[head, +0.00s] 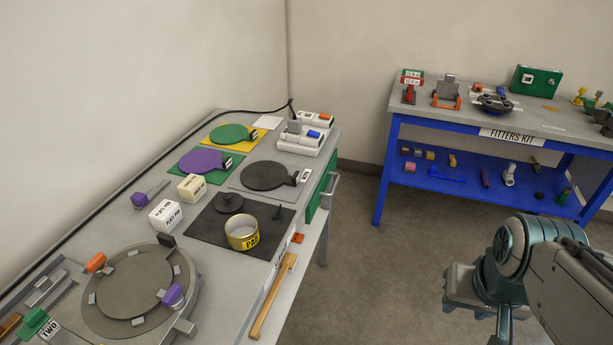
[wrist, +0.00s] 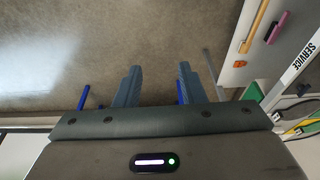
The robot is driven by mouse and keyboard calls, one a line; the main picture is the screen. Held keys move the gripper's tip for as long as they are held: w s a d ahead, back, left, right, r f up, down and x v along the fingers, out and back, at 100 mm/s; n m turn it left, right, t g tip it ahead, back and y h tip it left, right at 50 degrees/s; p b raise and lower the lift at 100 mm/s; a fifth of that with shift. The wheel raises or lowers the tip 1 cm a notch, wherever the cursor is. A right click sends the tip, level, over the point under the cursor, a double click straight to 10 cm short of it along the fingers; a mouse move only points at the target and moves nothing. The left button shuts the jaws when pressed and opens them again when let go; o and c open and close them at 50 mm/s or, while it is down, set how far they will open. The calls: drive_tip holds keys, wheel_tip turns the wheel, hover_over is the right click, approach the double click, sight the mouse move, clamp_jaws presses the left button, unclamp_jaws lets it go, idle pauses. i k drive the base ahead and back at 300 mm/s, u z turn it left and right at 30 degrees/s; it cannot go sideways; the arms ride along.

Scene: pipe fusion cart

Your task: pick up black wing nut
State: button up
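I cannot tell for sure which part is the black wing nut. A small dark block (head: 166,240) sits at the back edge of the round grey fixture (head: 133,283) on the cart in the head view. A small dark pointed piece (head: 278,212) stands on the black mat, right of the yellow-labelled ring. Neither shows in the wrist view. My gripper (wrist: 158,86) is open and empty, its two fingers apart over bare floor. In the head view my arm is at the lower right, clear of the cart.
The black mat (head: 205,238) also holds a brass ring labelled PAD (head: 242,232) and a black disc (head: 229,202). White boxes (head: 166,216), purple (head: 201,160) and green (head: 232,133) discs stand around. A blue bench (head: 480,130) is at the right; floor between is clear.

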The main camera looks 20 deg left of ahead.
sight(277, 215)
drive_tip(key=u, duration=0.5)
drive_tip(key=i, duration=0.9)
drive_tip(key=u, duration=0.65)
